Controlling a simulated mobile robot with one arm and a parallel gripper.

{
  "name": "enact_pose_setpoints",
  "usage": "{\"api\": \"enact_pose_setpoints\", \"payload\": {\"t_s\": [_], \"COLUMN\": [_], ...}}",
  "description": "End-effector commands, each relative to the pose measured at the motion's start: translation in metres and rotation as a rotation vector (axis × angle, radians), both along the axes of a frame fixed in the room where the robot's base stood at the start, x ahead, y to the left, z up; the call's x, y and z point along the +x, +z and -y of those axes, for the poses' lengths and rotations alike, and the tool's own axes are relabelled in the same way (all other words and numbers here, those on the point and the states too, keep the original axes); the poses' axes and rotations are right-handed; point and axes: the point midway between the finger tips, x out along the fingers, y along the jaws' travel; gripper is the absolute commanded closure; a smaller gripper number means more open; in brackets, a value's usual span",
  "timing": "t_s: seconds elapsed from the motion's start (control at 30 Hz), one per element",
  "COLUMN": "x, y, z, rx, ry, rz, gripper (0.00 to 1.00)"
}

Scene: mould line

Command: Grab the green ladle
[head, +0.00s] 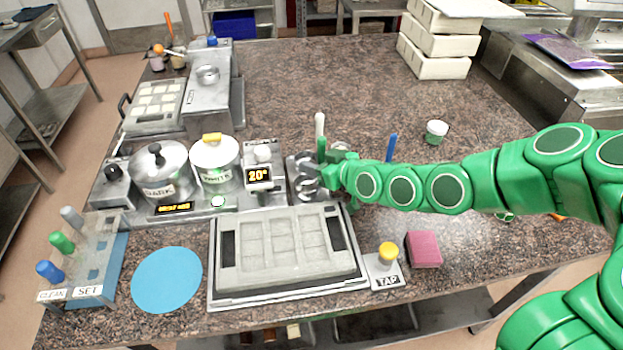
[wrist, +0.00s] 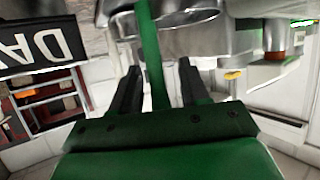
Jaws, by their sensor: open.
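The green ladle's handle (head: 322,149) stands up at the metal wells right of the small display. In the wrist view the green handle (wrist: 152,55) runs between my two dark fingers. My gripper (head: 334,170) is at the handle, and it also shows in the wrist view (wrist: 158,75). It is open, with a gap visible beside the handle. I cannot tell whether either finger touches it. The ladle's bowl end is not clearly visible. A white handle (head: 320,124) stands just behind the green one, and a blue handle (head: 391,147) stands to the right.
Two lidded pots (head: 160,175) and a display reading 20° (head: 258,177) are left of the wells. A grey mould tray (head: 290,283) lies in front.

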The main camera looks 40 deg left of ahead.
Motion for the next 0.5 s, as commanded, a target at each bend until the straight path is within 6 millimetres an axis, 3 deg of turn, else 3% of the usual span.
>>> {"api": "enact_pose_setpoints", "payload": {"t_s": [0.03, 0.3, 0.5], "x": [0.0001, 0.0002, 0.0002], "y": [0.0, 0.0002, 0.0004], "z": [0.0001, 0.0002, 0.0001], "rx": [0.0, 0.0, 0.0], "ry": [0.0, 0.0, 0.0], "rz": [0.0, 0.0, 0.0], "gripper": [0.57, 0.98, 1.0]}}
